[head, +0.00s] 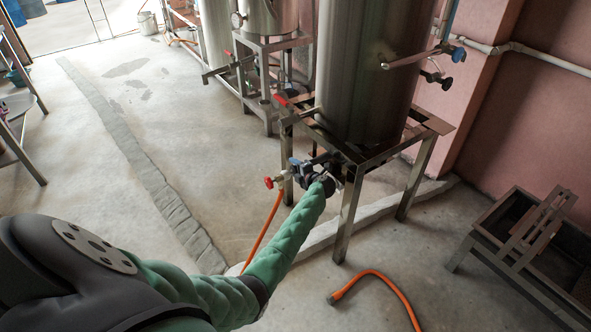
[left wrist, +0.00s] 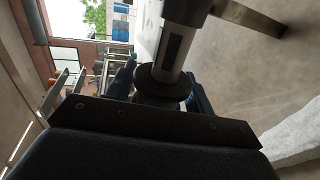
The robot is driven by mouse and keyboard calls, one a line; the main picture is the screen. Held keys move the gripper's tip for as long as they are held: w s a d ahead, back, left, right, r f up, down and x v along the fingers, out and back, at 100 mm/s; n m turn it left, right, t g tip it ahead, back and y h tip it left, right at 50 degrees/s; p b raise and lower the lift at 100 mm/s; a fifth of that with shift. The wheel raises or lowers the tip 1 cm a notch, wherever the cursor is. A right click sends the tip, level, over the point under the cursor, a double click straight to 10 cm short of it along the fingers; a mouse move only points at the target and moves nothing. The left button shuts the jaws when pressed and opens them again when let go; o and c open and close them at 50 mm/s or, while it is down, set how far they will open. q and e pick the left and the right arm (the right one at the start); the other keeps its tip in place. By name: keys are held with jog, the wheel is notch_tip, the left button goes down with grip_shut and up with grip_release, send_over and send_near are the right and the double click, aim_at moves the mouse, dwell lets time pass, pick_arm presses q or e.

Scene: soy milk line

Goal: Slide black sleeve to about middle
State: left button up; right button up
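My left arm, in a green padded cover, reaches to the pipework under the large steel tank (head: 365,70). My left gripper (head: 318,172) is small and partly hidden by its own wrist there. In the left wrist view, a grey cylinder with a dark slot (left wrist: 175,48) runs down into a round black collar (left wrist: 160,86), which looks like the black sleeve. The two dark fingers of my left gripper (left wrist: 160,92) stand one on each side of the collar. I cannot tell whether they touch it. My right gripper is not in view.
A red valve handle (head: 268,183) and an orange hose (head: 262,232) are beside the left gripper. The tank's metal stand leg (head: 348,213) is close on the right. Another orange hose (head: 385,283) lies on the floor. A dark metal trough (head: 535,245) stands at right.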

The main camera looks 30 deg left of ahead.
pick_arm(q)
grip_shut()
jog(key=shift+w+d, duration=0.35)
jog(key=shift+w, duration=0.4)
jog(key=shift+o, duration=1.3)
grip_release()
jog(key=shift+d, duration=0.1)
jog(key=v, duration=0.7)
jog(key=shift+s+d, duration=0.2)
